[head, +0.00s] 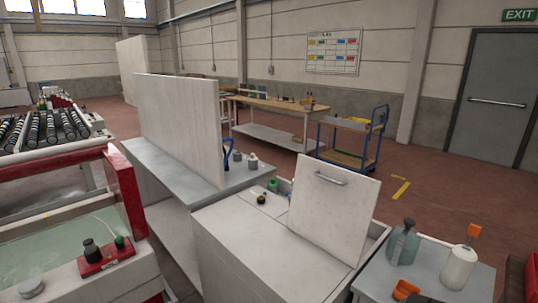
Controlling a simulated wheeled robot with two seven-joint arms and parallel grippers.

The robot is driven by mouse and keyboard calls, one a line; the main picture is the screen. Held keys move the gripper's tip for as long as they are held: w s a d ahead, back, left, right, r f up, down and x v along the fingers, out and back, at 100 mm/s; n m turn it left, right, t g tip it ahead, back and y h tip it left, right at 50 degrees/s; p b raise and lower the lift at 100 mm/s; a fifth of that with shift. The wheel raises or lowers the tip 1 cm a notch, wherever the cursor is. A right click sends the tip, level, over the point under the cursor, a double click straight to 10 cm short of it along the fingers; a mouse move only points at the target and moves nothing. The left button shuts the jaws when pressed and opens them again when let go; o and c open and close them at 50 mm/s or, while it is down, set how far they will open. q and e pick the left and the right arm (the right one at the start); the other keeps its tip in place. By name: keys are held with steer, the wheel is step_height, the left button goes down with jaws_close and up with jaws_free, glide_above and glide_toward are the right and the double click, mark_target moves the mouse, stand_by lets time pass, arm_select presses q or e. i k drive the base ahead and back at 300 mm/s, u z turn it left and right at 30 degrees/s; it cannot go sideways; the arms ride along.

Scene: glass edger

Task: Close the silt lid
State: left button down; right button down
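The silt lid (332,210) appears to be the pale square panel with a metal bar handle (331,178) near its top edge. It stands raised, tilted near upright, on top of the white cabinet (245,250) in front of me. Part of the cabinet's rim (376,243) shows to the right of the panel. The opening under the panel is mostly hidden. Neither of my grippers shows in the head view, and nothing touches the lid.
A grey side table (440,268) at the right holds a grey-green bottle (403,243), a white spray bottle (458,268) and an orange item (404,289). Small knobs or bottles (262,199) sit on the cabinet left of the lid. A red-framed water basin (60,255) stands left.

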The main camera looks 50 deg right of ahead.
mark_target(332, 207)
steer(key=i, duration=0.35)
steer(key=z, duration=2.6)
